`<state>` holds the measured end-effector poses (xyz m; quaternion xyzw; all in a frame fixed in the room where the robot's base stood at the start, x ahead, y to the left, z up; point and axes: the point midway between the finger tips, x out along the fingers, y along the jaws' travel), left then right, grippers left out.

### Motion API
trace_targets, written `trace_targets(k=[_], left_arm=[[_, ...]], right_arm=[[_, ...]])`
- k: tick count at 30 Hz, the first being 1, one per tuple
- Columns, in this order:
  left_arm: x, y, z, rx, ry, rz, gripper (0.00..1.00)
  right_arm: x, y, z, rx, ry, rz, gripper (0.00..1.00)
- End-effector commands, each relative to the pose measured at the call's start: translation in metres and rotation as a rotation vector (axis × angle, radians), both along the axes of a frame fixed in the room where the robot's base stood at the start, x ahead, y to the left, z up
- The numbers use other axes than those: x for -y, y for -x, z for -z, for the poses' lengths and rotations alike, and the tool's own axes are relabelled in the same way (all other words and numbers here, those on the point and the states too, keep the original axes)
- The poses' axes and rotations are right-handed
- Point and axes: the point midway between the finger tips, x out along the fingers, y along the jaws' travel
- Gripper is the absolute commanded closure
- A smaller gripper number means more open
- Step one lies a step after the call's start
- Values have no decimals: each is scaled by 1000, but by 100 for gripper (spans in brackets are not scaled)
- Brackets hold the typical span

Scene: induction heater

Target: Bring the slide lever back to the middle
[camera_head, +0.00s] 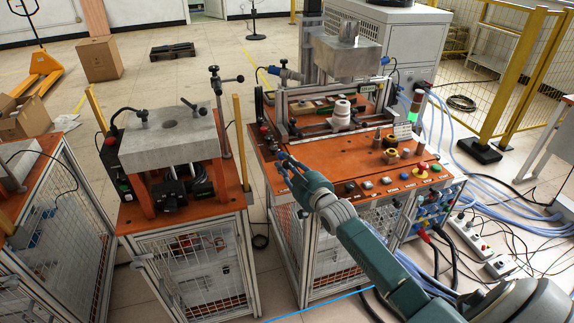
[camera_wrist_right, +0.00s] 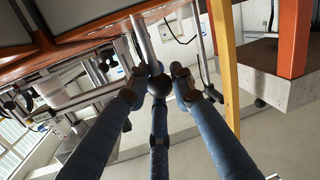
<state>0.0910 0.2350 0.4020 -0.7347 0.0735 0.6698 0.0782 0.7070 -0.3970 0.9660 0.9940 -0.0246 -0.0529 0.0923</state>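My right gripper (camera_head: 283,162) reaches the left front edge of the orange heater table, fingers pointing away from me and up-left. In the right wrist view its blue fingers (camera_wrist_right: 159,82) stand apart, with dark tips. A bright metal rod (camera_wrist_right: 145,42) runs down toward the gap between these tips. A dark round end shows there, but I cannot tell whether it is the slide lever's knob or the middle fingertip. Dark lever parts (camera_head: 264,130) with a red spot stand just beyond the gripper in the head view. Contact is not clear. My left gripper is not in view.
The heater table (camera_head: 340,160) carries a clamp frame, a white cylinder (camera_head: 341,113) and several buttons (camera_head: 386,181). A second stand (camera_head: 166,136) with a grey block is to the left, across a narrow gap. Cables (camera_head: 500,200) lie on the floor at right.

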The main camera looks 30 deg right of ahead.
Motion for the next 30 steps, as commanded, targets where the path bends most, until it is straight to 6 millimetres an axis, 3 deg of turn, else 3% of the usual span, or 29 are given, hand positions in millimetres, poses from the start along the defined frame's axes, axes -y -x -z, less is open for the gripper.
trace_targets(k=[2, 14, 30], left_arm=[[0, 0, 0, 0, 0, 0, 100], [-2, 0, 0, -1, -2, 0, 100], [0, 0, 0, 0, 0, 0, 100]], right_arm=[[0, 0, -1, 2, 0, 1, 59], [-1, 7, 0, 0, -1, -1, 59], [-6, 106, -10, 0, -1, -1, 59]])
